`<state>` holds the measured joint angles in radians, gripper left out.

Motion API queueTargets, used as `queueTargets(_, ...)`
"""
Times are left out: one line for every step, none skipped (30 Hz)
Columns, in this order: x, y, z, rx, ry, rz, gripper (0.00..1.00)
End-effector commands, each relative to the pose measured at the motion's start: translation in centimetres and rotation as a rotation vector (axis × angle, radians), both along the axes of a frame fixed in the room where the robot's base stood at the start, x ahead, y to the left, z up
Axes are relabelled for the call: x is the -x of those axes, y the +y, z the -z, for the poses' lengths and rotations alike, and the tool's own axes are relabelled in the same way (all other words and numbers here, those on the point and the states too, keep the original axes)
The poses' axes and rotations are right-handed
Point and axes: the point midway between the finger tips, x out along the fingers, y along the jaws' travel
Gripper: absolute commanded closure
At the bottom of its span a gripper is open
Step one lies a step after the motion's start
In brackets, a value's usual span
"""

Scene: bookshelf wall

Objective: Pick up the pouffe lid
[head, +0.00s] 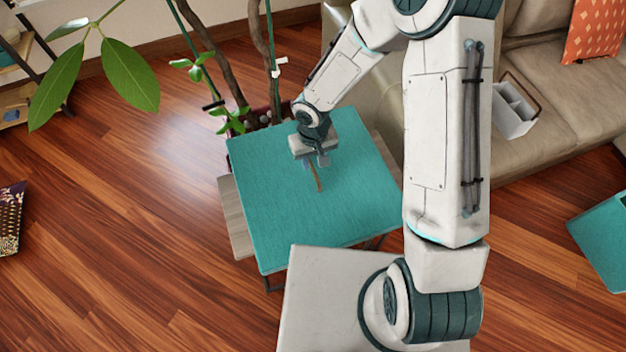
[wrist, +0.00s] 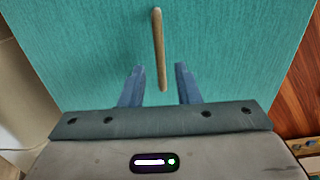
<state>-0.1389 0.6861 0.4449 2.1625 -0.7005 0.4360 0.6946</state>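The pouffe lid (head: 345,215) is a teal, fabric-covered square. It lies flat on a grey-wood base, whose edge shows at the left. A thin tan handle or strap (head: 317,179) shows on its top. In the wrist view the teal lid (wrist: 75,60) fills most of the picture, with the tan handle (wrist: 159,45) near the middle. My gripper (head: 315,163) is over the lid, pointing down. In the wrist view my gripper (wrist: 158,78) is open, its blue fingers apart on either side of the handle's near end. I cannot tell whether they touch the lid.
A potted plant (head: 130,75) with branches stands behind the lid. A beige sofa (head: 555,95) with a grey box (head: 514,108) is at the right. Another teal square (head: 605,240) is at the right edge. Wooden floor (head: 130,240) is clear at the left.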

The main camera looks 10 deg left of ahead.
Motion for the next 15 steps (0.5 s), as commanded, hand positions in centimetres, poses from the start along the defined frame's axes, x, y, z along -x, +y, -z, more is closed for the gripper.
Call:
queueTargets(0.1, 0.0, 0.3, 0.001, 0.002, 0.000, 0.71)
queueTargets(0.1, 0.0, 0.5, 0.001, 0.002, -0.001, 0.71)
queueTargets(0.1, 0.0, 0.9, 0.001, 0.003, -0.002, 0.71)
queueTargets(0.2, 0.0, 1.3, 0.002, 0.004, -0.001, 0.71)
queueTargets(0.2, 0.0, 1.7, 0.002, 0.004, -0.003, 0.71)
queueTargets(0.3, 0.0, 2.3, 0.002, 0.004, -0.002, 0.71)
queueTargets(0.3, 0.0, 2.7, 0.002, 0.005, -0.004, 0.71)
queueTargets(0.3, 0.0, 3.1, 0.002, 0.004, -0.001, 0.71)
queueTargets(0.3, 0.0, 3.7, 0.001, 0.003, -0.002, 0.71)
queueTargets(0.3, 0.0, 4.0, 0.001, 0.003, -0.001, 0.71)
queueTargets(0.3, 0.0, 4.3, 0.001, 0.003, -0.001, 0.71)
queueTargets(0.2, 0.0, 4.7, 0.000, 0.001, -0.002, 0.71)
queueTargets(0.2, 0.0, 4.8, 0.000, 0.001, -0.001, 0.71)
queueTargets(0.2, 0.0, 5.0, 0.000, 0.001, 0.001, 0.71)
queueTargets(0.2, 0.0, 5.1, 0.000, 0.001, 0.001, 0.71)
